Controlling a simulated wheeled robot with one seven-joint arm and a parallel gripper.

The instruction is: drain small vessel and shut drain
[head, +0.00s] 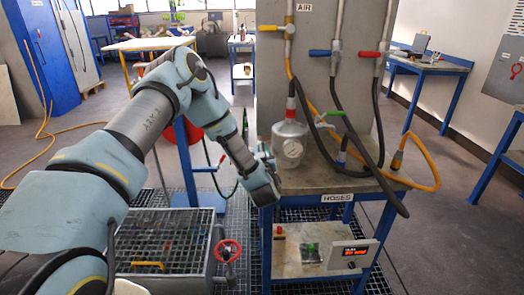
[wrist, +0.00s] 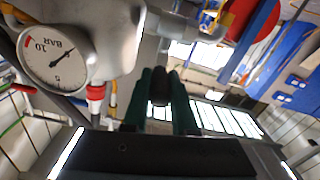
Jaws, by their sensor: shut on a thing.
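In the wrist view the pale vessel body (wrist: 105,30) fills the upper left. Its gauge (wrist: 55,55) is marked BAR, and the red collar (wrist: 96,92) is below it. My gripper (head: 266,162) is beside the vessel's left side. In the wrist view my gripper's dark green fingers (wrist: 160,95) are close together on a small dark part. I cannot tell what this part belongs to. The drain is not clearly visible.
The bench (head: 330,183) labelled HOSES carries several hoses beside the vessel. A panel behind has yellow, blue and red valve handles. A grated stand (head: 165,240) with a red handwheel (head: 228,250) is at lower left.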

